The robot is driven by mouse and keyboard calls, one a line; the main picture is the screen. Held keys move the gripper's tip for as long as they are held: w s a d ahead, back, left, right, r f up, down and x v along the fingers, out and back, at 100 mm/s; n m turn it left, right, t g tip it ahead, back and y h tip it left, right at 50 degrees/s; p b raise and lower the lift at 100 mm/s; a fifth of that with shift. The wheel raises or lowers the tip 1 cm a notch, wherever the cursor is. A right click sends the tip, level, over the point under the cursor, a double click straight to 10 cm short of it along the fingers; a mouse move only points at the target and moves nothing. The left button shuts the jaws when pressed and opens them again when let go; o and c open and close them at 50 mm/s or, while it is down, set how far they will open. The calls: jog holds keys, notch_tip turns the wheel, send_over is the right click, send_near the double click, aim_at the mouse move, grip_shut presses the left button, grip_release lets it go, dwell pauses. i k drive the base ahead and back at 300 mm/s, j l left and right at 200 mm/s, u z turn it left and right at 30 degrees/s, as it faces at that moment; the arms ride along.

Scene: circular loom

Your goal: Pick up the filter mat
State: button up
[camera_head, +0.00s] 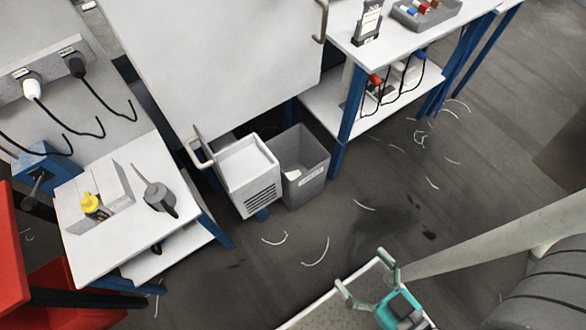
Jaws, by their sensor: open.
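I cannot pick out the filter mat with certainty. A white box with a louvred front (252,185) stands low at the middle, with a pale flat surface inside its raised rim; I cannot tell whether that surface is the mat. A flap with a handle (198,148) stands at its left side. My gripper (361,268) is at the bottom right, its two pale green fingers spread apart and empty. It is well apart from the box, to the right of it and lower in the picture.
A grey bin (304,178) with something white inside stands right beside the box. A white side table (120,246) holds a yellow-capped item and a dark tool. A blue-legged bench (400,43) is at top right. Dark floor (370,175) with loose thread scraps lies between.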

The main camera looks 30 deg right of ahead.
aim_at(412, 74)
jog(key=z, duration=1.25)
